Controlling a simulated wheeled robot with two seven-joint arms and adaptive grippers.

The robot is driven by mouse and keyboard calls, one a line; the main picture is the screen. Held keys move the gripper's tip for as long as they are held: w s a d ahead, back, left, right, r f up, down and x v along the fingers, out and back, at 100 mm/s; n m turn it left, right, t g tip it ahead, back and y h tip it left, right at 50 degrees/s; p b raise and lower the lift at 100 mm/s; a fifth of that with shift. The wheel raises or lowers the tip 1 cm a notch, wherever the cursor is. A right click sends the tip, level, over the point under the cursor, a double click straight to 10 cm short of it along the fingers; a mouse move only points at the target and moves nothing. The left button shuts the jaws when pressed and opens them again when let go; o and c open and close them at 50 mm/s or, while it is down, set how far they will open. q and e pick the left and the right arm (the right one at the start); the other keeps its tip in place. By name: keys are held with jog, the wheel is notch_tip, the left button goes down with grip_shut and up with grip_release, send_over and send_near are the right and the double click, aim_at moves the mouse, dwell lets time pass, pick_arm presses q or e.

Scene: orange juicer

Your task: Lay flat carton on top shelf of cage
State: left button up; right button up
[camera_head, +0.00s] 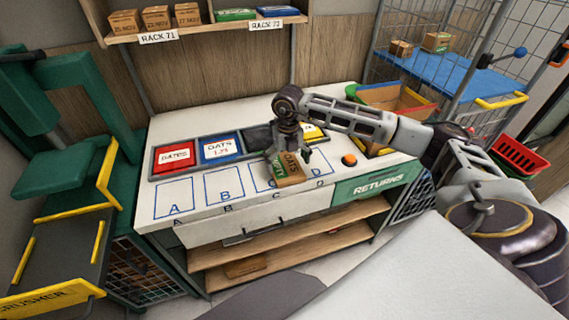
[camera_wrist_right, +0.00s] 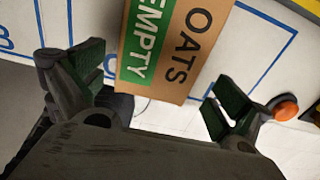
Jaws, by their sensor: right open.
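A brown carton (camera_head: 291,171) marked OATS, with a green EMPTY label, is on the white counter around the marked squares C and D. It also fills the upper middle of the right wrist view (camera_wrist_right: 170,45). My right gripper (camera_head: 289,154) points down over the carton, its fingers open. In the wrist view the carton's near end lies between the open fingers (camera_wrist_right: 163,80), with a gap on each side; I cannot tell the height gap. The cage (camera_head: 452,36) stands at the back right, with a blue shelf (camera_head: 462,76) bearing small boxes. My left gripper is not in view.
Labelled bins, red (camera_head: 173,168) and blue (camera_head: 237,158), line the counter's back. An orange button (camera_head: 349,160) is right of the carton. An open box (camera_head: 398,103) stands before the cage. A rack shelf (camera_head: 220,29) hangs above; the green crusher (camera_head: 75,150) is left.

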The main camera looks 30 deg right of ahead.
aim_at(287, 170)
jog(key=shift+f, duration=1.4)
jog(key=c, duration=1.1)
notch_tip(287, 170, up, 10)
jog(key=shift+b, duration=0.4)
